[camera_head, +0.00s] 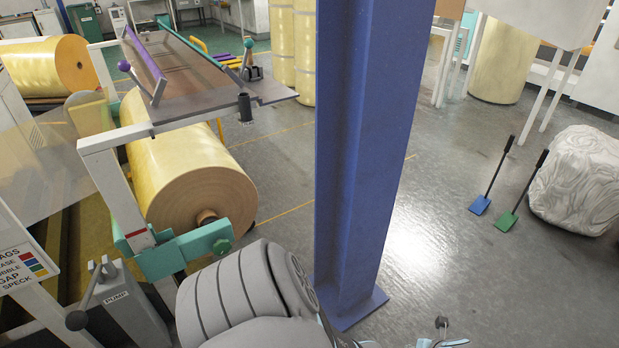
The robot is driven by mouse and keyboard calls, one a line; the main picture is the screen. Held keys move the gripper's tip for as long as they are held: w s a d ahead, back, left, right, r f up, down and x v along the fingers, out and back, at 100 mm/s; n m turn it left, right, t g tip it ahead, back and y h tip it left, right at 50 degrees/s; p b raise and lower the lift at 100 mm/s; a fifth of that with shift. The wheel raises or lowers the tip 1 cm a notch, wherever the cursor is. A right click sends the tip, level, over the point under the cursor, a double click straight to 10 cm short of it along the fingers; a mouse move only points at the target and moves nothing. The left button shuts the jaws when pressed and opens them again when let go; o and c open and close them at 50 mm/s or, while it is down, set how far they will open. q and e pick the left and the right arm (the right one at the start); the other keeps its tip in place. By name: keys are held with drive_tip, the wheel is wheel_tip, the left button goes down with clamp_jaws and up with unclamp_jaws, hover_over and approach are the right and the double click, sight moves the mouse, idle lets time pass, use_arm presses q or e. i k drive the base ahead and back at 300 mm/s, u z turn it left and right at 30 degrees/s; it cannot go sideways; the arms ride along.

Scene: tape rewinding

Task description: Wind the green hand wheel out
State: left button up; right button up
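I cannot make out a clear green hand wheel in the head view. A small teal ball knob (249,43) stands on a lever at the right end of the machine's top table. A teal bracket with a rounded end (205,242) crosses the white frame below the large yellow roll (190,180). A small dark knob on a shiny stem (441,323), with a bit of teal beside it, shows at the bottom edge; what it belongs to is cut off.
A blue steel column (355,150) stands in front of me. A grey ribbed bulk (245,290) fills the lower middle. A grey pump (125,305) stands at lower left. Two shovels and a wrapped pale bundle (580,180) are at right.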

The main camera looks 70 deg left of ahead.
sight(222, 246)
drive_tip(key=k, duration=1.35)
drive_tip(key=u, duration=1.65)
drive_tip(key=i, duration=1.65)
